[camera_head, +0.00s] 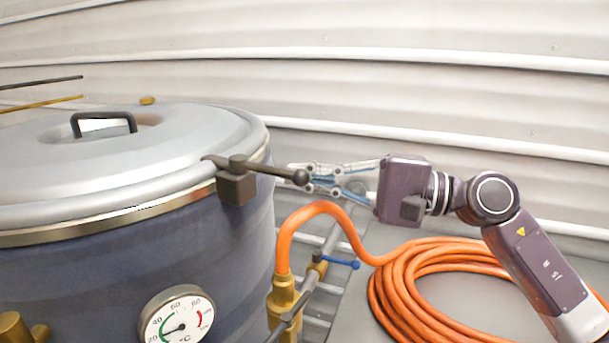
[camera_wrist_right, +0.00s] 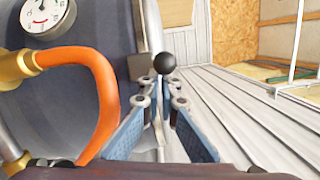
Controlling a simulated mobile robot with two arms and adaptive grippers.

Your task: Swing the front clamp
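The front clamp (camera_head: 236,187) is a dark bracket on the rim of the blue-grey vessel. Its lever sticks out to the right over the side and ends in a dark ball knob (camera_head: 300,177). The knob also shows in the right wrist view (camera_wrist_right: 164,62). My right gripper (camera_head: 299,178) reaches in from the right with its fingertips at the knob. In the right wrist view its fingers (camera_wrist_right: 158,88) are apart, and the knob appears just beyond or between the tips. Contact cannot be made out. My left gripper is not in view.
A silver lid (camera_head: 60,165) with a black handle covers the vessel. A dial thermometer (camera_head: 177,318) sits on its front. An orange hose (camera_head: 318,208) rises from a brass fitting just below my right gripper and lies coiled at the right. A blue-handled valve (camera_head: 340,262) is nearby.

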